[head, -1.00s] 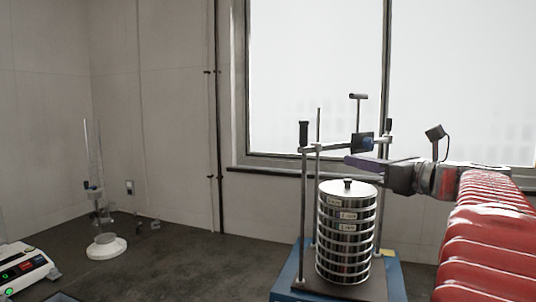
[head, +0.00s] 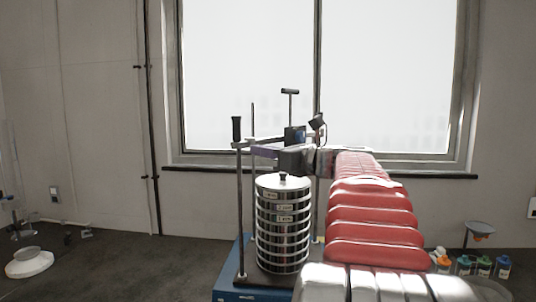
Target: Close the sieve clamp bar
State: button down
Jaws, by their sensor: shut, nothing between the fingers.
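The sieve shaker stands on a blue base (head: 229,282), with a stack of round metal sieves (head: 283,228) between upright rods. The clamp bar (head: 245,144) runs across above the stack, with a dark handle on the left rod and a T-shaped screw near its middle. It sits clear above the lid knob. My gripper (head: 262,152) is shut and empty, just below and in front of the bar, above the sieve stack. The picture does not show clearly whether it touches the bar.
A white round-based stand (head: 29,263) is at the far left. Several small bottles (head: 484,266) and a funnel (head: 480,230) stand at the right. A window (head: 250,80) is behind the shaker. The dark bench top (head: 130,265) left of the shaker is clear.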

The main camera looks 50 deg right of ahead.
aim_at(240, 146)
jog(key=shift+w, duration=2.65)
